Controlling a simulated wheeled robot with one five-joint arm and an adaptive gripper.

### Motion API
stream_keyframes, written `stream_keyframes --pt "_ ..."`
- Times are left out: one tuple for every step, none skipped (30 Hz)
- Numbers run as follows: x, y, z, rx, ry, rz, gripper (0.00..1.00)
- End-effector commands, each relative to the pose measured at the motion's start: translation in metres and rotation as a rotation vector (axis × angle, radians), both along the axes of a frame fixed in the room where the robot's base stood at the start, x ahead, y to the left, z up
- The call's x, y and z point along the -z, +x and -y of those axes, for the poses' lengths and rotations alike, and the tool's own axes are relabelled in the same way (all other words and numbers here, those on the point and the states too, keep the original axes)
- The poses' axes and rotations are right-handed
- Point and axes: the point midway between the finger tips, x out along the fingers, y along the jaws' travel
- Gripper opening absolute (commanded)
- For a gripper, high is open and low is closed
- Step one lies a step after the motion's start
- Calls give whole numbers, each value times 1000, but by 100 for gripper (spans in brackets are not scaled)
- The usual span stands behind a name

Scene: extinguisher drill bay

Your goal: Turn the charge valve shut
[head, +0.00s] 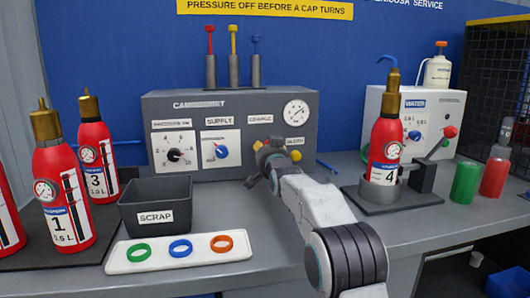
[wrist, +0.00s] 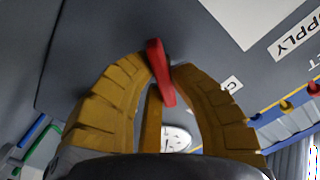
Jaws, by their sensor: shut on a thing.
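The charge valve shows in the wrist view as a red lever (wrist: 160,72) standing out from the grey panel. A small label starting with C is partly covered by the right finger. In the head view my gripper (head: 276,155) is at the front of the grey cabinet (head: 330,143), below the CHARGE label (head: 260,120). There it hides the lever, and the lever's turn angle is hard to judge.
The supply dial (head: 221,150) and a pressure knob (head: 174,155) are left of my gripper, a gauge (head: 296,112) is above right. A scrap bin (head: 156,213) and a tray of coloured rings (head: 125,257) stand at front left. Extinguisher 4 (head: 385,145) stands in a holder at right.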

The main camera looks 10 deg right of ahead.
Motion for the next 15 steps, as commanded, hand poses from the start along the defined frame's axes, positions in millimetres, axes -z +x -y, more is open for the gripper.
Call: stream_keyframes --pt "0 0 -1 -1 43 4 0" --pt "0 0 -1 -1 71 4 0" --pt "0 0 -1 -1 109 4 0" --pt "0 0 -1 -2 138 4 0" --pt "1 0 -1 -2 166 4 0" --pt "1 0 -1 -2 204 4 0" --pt "1 0 -1 -2 233 5 0" --pt "1 0 -1 -2 261 5 0" --pt "2 0 -1 -2 299 5 0" --pt "2 0 -1 -2 328 6 0" --pt "2 0 -1 -2 356 6 0" --pt "2 0 -1 -2 394 6 0" --pt "2 0 -1 -2 423 6 0" --pt "3 0 -1 -2 451 7 0" --pt "3 0 -1 -2 488 7 0"
